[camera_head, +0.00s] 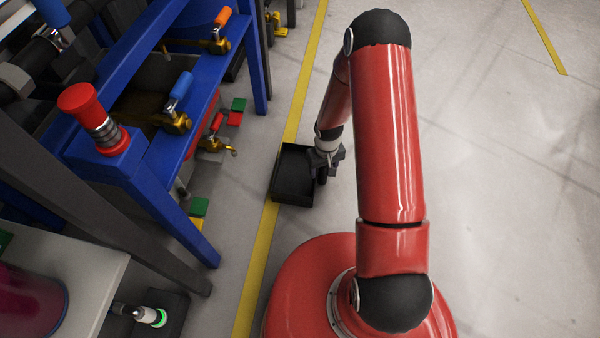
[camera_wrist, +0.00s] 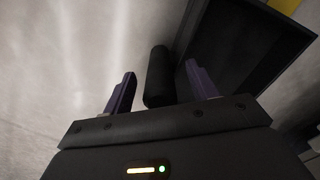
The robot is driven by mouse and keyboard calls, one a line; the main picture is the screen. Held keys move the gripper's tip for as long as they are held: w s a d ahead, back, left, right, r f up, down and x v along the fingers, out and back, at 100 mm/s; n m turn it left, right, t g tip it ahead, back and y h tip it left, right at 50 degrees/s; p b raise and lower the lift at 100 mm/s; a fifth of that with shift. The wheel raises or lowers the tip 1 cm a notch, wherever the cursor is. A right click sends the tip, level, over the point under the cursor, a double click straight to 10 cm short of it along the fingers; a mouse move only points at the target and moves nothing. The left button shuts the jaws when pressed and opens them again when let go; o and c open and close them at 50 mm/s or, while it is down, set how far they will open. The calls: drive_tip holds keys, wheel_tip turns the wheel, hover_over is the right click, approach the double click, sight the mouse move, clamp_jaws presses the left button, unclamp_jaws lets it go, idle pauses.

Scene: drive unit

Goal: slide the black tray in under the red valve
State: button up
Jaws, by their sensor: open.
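The black tray (camera_head: 291,181) lies on the floor across the yellow line, to the right of the blue frame. In the wrist view the tray (camera_wrist: 245,42) is at the upper right, with a dark rounded handle (camera_wrist: 158,76) on its near side. My gripper (camera_head: 325,168) is at the tray's right side. In the wrist view my gripper (camera_wrist: 160,92) is open, with the handle between its purple fingers, and I see gaps on both sides. The red valve (camera_head: 215,128), a red lever on a brass body, sits low on the blue frame, left of and beyond the tray.
The blue frame (camera_head: 160,205) has a leg near the tray's left. Valves with a blue handle (camera_head: 182,86) and an orange handle (camera_head: 222,17) sit higher. Green blocks (camera_head: 199,206) lie on the floor by the frame. The floor right of my arm is clear.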

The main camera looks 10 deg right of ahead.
sight(282, 169)
drive_tip(key=c, duration=0.8)
drive_tip(key=shift+w+a, duration=0.35)
drive_tip(key=shift+a, duration=0.75)
drive_tip(key=shift+w+a, duration=0.3)
drive_tip(key=shift+a, duration=0.85)
drive_tip(key=shift+w+a, duration=0.35)
drive_tip(key=shift+a, duration=0.75)
drive_tip(key=shift+c, duration=0.6)
drive_tip(key=shift+a, duration=0.1)
drive_tip(key=shift+w+a, duration=0.55)
drive_tip(key=shift+a, duration=0.45)
drive_tip(key=shift+w+a, duration=0.55)
drive_tip(key=shift+a, duration=0.45)
drive_tip(key=shift+w+a, duration=0.55)
drive_tip(key=shift+a, duration=0.45)
drive_tip(key=shift+c, duration=0.2)
drive_tip(key=shift+a, duration=0.1)
